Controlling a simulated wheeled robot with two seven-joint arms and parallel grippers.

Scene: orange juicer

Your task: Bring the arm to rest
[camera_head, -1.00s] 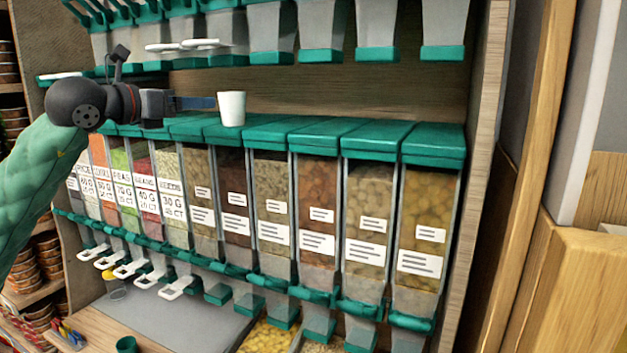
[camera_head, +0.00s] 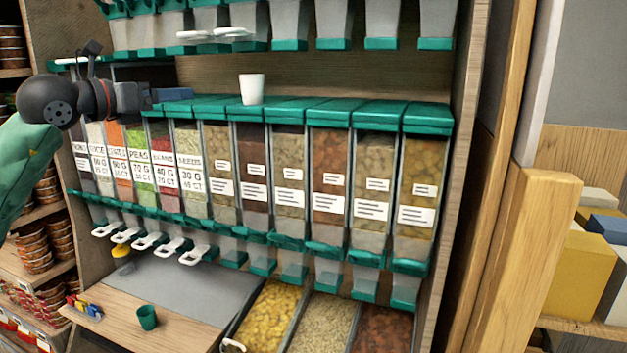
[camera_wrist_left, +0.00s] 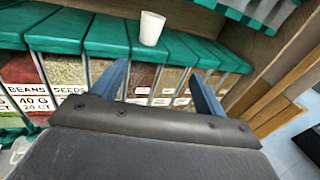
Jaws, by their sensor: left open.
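My left gripper (camera_head: 172,96) comes in from the left at the height of the dispenser lids. Its blue fingers are apart with nothing between them, as the left wrist view (camera_wrist_left: 160,88) shows. A plain white cup (camera_head: 252,89) stands upright on the green lids of the dispenser row, to the right of the fingertips with a gap between. The cup also shows in the left wrist view (camera_wrist_left: 151,28), beyond the fingers. My right gripper is in neither view.
Labelled food dispensers (camera_head: 280,170) fill the shelf, with another row above. Below are a counter (camera_head: 190,300) with a green cup (camera_head: 147,317), and open food bins (camera_head: 325,322). A wooden post (camera_head: 520,230) stands at the right. Stacked cans (camera_head: 38,253) are at the left.

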